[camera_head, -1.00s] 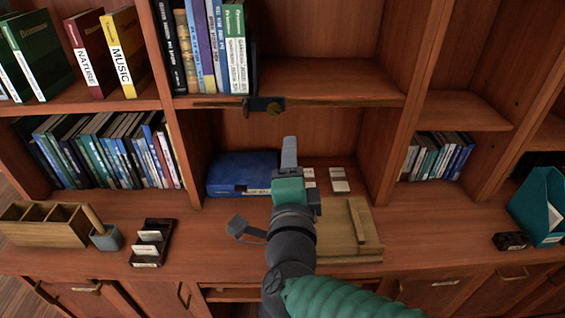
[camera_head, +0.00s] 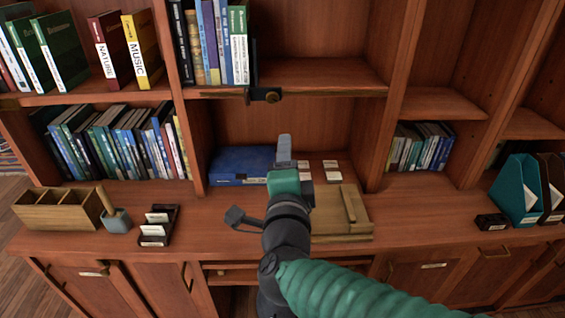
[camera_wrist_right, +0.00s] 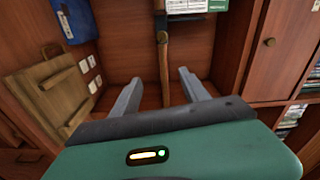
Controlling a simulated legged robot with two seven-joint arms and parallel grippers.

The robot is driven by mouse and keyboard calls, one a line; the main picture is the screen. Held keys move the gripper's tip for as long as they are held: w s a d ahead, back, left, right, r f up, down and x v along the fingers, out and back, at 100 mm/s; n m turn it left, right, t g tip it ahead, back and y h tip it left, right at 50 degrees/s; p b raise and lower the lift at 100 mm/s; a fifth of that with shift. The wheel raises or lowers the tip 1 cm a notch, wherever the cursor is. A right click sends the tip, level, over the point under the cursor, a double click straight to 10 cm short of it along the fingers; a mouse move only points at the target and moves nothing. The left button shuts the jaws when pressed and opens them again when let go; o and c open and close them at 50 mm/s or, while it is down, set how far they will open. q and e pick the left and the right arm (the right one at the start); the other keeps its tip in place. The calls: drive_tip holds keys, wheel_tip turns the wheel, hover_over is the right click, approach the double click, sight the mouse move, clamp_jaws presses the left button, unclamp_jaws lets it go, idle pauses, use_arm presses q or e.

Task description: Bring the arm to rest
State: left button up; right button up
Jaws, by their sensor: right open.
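My right arm comes in from the lower right in the head view, with a green ribbed sleeve and a dark wrist. Its gripper (camera_head: 284,150) points at the open middle compartment of the bookcase. In the right wrist view the two grey fingers of the gripper (camera_wrist_right: 160,80) stand wide apart with nothing between them. My left gripper is not in view.
A blue box (camera_head: 240,166) and white cards (camera_head: 331,170) lie in the middle compartment. A wooden board (camera_head: 343,212) lies just right of my wrist. A card holder (camera_head: 158,225) and wooden organizer (camera_head: 62,207) stand left. The counter between board and black box (camera_head: 492,222) is clear.

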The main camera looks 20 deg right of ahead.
wheel_tip(320, 180, down, 17)
drive_tip(key=s+a+n+g+y+p, duration=0.3)
drive_tip(key=n+g+y+p, duration=0.35)
drive_tip(key=n, duration=0.75)
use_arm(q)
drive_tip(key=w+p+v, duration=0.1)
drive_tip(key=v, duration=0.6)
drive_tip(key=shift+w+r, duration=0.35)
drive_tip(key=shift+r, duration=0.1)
use_arm(e)
drive_tip(key=s+d+f+n+g, duration=0.3)
drive_tip(key=s+f+g, duration=0.1)
drive_tip(key=s, duration=0.3)
drive_tip(key=s+d+f+n+g, duration=0.3)
drive_tip(key=s+f+g, duration=0.1)
drive_tip(key=s+f, duration=0.2)
drive_tip(key=shift+s+d+h, duration=0.35)
drive_tip(key=shift+s+h, duration=0.1)
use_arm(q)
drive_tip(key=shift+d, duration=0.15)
use_arm(e)
drive_tip(key=shift+d, duration=0.2)
